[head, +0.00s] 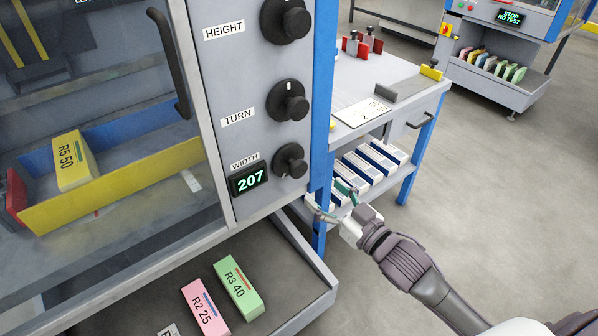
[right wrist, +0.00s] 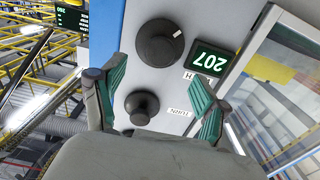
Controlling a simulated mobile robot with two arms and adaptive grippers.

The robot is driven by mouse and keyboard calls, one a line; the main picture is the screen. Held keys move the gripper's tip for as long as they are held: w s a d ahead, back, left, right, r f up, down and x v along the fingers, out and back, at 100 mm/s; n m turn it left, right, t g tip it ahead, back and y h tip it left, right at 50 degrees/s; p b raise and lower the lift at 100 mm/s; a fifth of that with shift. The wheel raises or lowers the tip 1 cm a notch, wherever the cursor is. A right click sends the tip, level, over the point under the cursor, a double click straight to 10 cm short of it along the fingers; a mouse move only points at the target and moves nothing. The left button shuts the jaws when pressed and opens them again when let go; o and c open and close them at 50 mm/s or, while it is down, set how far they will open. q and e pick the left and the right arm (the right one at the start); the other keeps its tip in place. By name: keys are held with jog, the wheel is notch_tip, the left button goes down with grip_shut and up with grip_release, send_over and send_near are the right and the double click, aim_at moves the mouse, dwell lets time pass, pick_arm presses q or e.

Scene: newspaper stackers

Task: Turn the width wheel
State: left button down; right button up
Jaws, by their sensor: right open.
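The width wheel (head: 290,161) is a black round knob on the grey panel, beside the WIDTH label and a display (head: 250,179) reading 207. In the right wrist view the wheel (right wrist: 158,42) lies beyond the fingertips, with the same display (right wrist: 209,60) to its right. My right gripper (head: 331,200) is open and empty, below and right of the wheel, apart from it. In the right wrist view its green-padded fingers (right wrist: 158,76) are spread wide. My left gripper is not in view.
The TURN knob (head: 291,101) and HEIGHT knob (head: 286,20) sit above. A blue post (head: 322,100) edges the panel at right. An open drawer (head: 318,290) below holds a green block (head: 238,288) and a pink block (head: 205,307). A side table (head: 405,92) stands behind my gripper.

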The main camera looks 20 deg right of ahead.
aim_at(301, 172)
jog(key=x, duration=0.9)
jog(key=shift+f+b, duration=0.1)
jog(key=shift+b, duration=0.2)
jog(key=shift+w+a, duration=0.2)
jog(key=shift+w, duration=0.15)
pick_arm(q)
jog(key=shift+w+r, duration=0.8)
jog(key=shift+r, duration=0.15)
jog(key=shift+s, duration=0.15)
pick_arm(e)
jog(key=shift+c, duration=1.4)
jog(key=c, duration=0.8)
jog(key=shift+c, duration=0.4)
jog(key=n+p, duration=0.2)
jog(key=n, duration=0.1)
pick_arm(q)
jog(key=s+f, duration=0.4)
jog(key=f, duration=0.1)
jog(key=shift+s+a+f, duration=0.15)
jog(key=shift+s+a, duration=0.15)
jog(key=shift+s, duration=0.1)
